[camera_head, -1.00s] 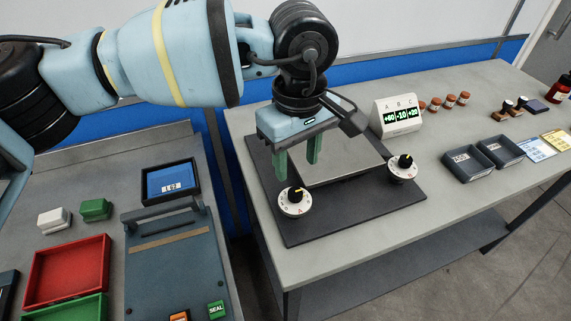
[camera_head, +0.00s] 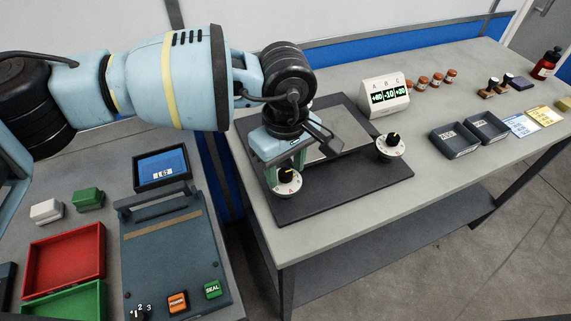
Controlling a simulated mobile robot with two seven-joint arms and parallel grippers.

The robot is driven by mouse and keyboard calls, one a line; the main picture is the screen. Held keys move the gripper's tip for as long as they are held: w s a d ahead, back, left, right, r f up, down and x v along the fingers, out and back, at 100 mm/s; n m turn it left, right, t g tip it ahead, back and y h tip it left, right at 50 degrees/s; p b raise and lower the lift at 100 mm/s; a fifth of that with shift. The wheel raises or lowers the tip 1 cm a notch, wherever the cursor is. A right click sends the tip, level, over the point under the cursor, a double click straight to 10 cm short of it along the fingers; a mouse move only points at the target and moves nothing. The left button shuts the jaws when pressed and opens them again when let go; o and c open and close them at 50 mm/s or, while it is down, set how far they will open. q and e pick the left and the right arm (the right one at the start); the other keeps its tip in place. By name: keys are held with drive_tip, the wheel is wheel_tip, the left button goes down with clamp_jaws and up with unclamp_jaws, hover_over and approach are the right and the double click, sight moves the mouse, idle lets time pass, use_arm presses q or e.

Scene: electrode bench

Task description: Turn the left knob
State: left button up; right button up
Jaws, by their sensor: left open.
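The left knob (camera_head: 286,183) has a white dial and a black cap with a yellow mark. It stands at the front left of the dark base plate (camera_head: 325,196). My left gripper (camera_head: 286,166) is open, with its green fingers just behind and above the left knob. I cannot tell whether the fingers touch it. The right knob (camera_head: 390,146) stands at the plate's right side. The display (camera_head: 385,95) behind the plate reads A +80, B -10, C +20. My right gripper is not in view.
Two grey trays (camera_head: 455,140), brown jars (camera_head: 437,78) and cards (camera_head: 521,125) lie to the right on the bench. A sealing device (camera_head: 172,255), red tray (camera_head: 65,258) and green and white blocks (camera_head: 88,200) are on the left table. A gap separates the tables.

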use_arm(q)
drive_tip(key=shift+c, duration=0.5)
drive_tip(key=c, duration=0.9)
drive_tip(key=shift+n, duration=0.4)
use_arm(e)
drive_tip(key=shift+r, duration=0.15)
use_arm(q)
drive_tip(key=shift+n+p, duration=0.4)
drive_tip(key=shift+n, duration=0.5)
drive_tip(key=n+p, duration=0.1)
drive_tip(key=n, duration=0.3)
drive_tip(key=shift+r+n+p, duration=0.15)
drive_tip(key=shift+n+p, duration=0.15)
drive_tip(key=shift+p, duration=0.05)
drive_tip(key=shift+n+p, duration=0.5)
drive_tip(key=shift+n, duration=0.6)
drive_tip(key=shift+n+p, duration=0.55)
drive_tip(key=shift+n, duration=0.75)
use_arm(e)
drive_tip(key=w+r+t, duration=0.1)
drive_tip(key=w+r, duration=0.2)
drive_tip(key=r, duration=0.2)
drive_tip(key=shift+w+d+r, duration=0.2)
